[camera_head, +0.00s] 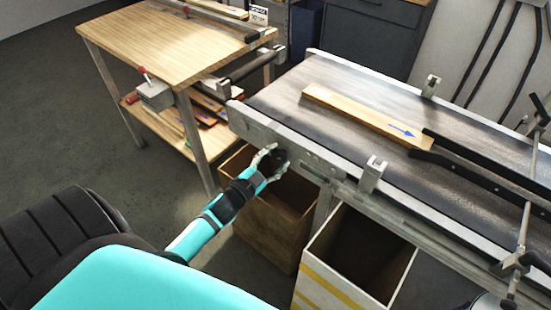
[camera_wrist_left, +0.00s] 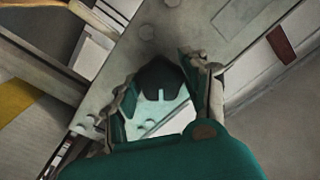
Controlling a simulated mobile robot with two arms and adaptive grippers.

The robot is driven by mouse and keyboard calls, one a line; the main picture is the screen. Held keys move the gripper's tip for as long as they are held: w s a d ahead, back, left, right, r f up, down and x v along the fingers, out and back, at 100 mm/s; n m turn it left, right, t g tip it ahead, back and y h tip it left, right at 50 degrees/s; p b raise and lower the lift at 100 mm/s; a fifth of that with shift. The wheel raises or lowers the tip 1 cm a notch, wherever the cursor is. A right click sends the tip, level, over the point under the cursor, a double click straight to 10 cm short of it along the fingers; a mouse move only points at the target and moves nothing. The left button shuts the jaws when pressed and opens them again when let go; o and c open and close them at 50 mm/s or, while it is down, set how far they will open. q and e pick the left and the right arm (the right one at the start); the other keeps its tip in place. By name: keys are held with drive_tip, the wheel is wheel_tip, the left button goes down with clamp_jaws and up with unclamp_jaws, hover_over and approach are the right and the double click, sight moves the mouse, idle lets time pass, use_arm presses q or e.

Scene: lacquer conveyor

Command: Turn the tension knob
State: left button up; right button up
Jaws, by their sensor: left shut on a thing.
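The tension knob (camera_head: 281,157) is a small dark knob on the side rail of the conveyor (camera_head: 320,160), near the end of the rail. My left gripper (camera_head: 272,161) has its fingers around the knob and is shut on it. In the left wrist view the dark knob (camera_wrist_left: 160,78) sits between the two fingers (camera_wrist_left: 160,98), against the grey metal rail. The fingers hide part of the knob's sides.
A wooden plank (camera_head: 365,115) lies on the conveyor belt, with a blue arrow on it. Dark guide rails (camera_head: 480,170) run over the belt at right. A brown bin (camera_head: 262,215) and a white bin (camera_head: 315,275) with yellow stripes stand below the conveyor. A wooden workbench (camera_head: 165,45) stands behind left.

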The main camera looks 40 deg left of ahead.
use_arm(q)
drive_tip(key=shift+m, duration=0.7)
drive_tip(key=o, duration=1.2)
drive_tip(key=shift+c, duration=0.2)
drive_tip(key=s, duration=1.2)
drive_tip(key=shift+a, duration=0.45)
